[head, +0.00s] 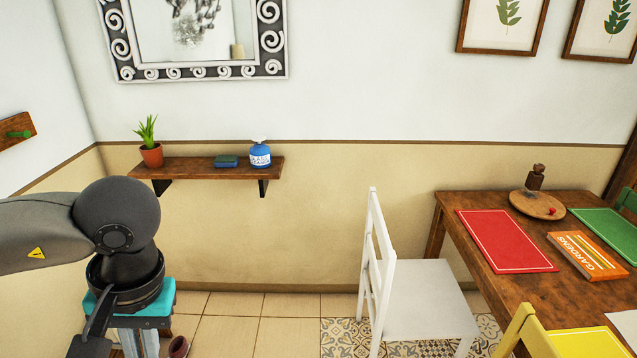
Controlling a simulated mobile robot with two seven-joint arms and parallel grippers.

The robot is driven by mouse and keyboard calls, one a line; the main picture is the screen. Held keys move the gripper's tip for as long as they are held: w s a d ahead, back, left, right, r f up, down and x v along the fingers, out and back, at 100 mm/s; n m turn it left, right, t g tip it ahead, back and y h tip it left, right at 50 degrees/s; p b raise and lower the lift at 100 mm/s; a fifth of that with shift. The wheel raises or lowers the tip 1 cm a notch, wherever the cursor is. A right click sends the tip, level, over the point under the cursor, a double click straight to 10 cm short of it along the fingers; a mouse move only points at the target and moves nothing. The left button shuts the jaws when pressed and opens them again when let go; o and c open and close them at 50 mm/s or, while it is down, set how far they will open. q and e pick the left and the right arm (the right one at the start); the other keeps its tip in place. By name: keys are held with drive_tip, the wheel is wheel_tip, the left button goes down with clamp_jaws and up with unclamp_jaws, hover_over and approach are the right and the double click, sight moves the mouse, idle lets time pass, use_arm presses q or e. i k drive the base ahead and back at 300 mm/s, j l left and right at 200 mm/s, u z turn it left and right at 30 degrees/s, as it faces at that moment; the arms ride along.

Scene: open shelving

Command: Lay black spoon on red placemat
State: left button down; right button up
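The red placemat (505,240) lies flat on the wooden table at the right, with a thin pale border and nothing on it. I cannot make out a black spoon anywhere in the head view. My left arm comes in from the left and bends down at a dark round joint, far from the placemat. Its gripper fingers are not visible; the arm runs out of the bottom edge. My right arm and gripper are not in view.
The wooden table (458,208) also holds a round board (520,207), an orange book (587,256) and a green placemat (607,233). A white chair (425,295) stands at its left. A wall shelf (200,171) and a teal-topped stool (168,297) are near my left arm.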

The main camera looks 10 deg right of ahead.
sight(496, 232)
drive_tip(key=i+l+z, duration=0.2)
drive_tip(key=z, duration=0.3)
drive_tip(key=i+l+z, duration=0.1)
drive_tip(key=i+z, duration=0.2)
drive_tip(key=z, duration=0.15)
drive_tip(key=i+z, duration=0.25)
drive_tip(key=z, duration=0.25)
drive_tip(key=i+j+z, duration=0.1)
drive_tip(key=i+z, duration=0.15)
drive_tip(key=z, duration=0.2)
drive_tip(key=i+j+z, duration=0.15)
drive_tip(key=z, duration=0.35)
drive_tip(key=i+j+z, duration=0.25)
drive_tip(key=z, duration=0.2)
